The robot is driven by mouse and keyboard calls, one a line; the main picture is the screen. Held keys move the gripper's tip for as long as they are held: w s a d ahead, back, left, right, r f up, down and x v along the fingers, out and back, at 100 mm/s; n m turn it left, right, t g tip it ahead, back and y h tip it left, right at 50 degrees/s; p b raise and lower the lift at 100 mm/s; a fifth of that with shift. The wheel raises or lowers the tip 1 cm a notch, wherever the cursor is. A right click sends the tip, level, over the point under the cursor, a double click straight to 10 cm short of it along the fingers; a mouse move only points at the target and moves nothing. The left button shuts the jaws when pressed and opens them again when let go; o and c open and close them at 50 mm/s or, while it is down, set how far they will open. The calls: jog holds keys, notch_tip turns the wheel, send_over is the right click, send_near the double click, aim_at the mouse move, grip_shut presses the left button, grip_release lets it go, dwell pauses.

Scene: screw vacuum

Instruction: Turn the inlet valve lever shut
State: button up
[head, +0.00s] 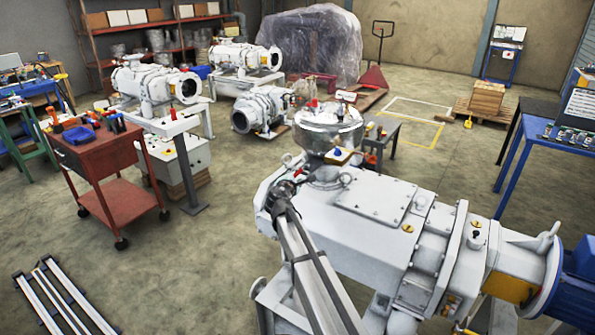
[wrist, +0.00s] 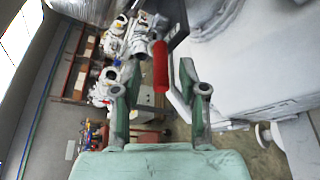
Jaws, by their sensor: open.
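The red lever handle (wrist: 160,68) shows in the wrist view as a red cylinder between the two fingertips. My gripper (wrist: 159,80) is open there, its green-grey fingers on either side of the handle, with visible gaps on both sides in the picture. How far the handle is along the fingers' depth I cannot tell. In the head view, my arm reaches up to the left end of the large white vacuum pump (head: 375,200), just below the silver inlet dome (head: 330,128). My gripper (head: 297,178) is small and dark there, and the lever is mostly hidden.
The white pump body fills the right of the wrist view, close to my gripper. A red tool cart (head: 95,160) stands to the left in the head view. Smaller white pumps (head: 155,85) are behind. A blue table (head: 540,135) is at the right. Open floor lies between.

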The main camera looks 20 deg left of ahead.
aim_at(297, 175)
jog(key=shift+p+x, duration=0.4)
jog(key=shift+x, duration=1.35)
grip_shut()
jog(key=shift+d, duration=0.1)
